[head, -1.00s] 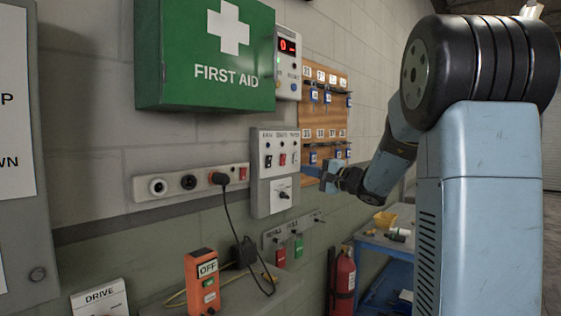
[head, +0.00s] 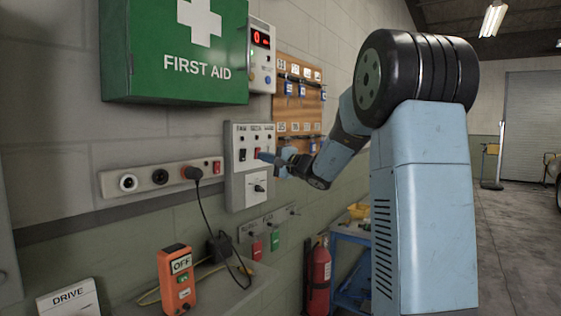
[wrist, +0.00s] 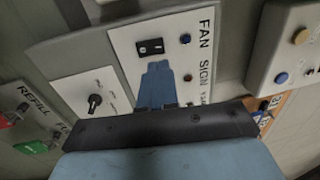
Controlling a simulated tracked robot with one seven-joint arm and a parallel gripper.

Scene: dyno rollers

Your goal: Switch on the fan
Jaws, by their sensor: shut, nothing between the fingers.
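The grey switch panel (head: 235,190) is on the wall, with a row of small labels, lamps and rockers above a rotary knob (head: 259,188). The FAN label (wrist: 207,22) reads clearly in the wrist view. The black rocker (wrist: 150,47) in its column shows in the head view (head: 242,154) at the panel's left. Contact cannot be told.
A socket strip (head: 140,181) with a plugged black cable is left of the panel. A first aid box (head: 175,85) and a display unit (head: 261,60) are above. Tags (head: 257,250) hang below. An orange OFF control box (head: 177,285) stands at lower left.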

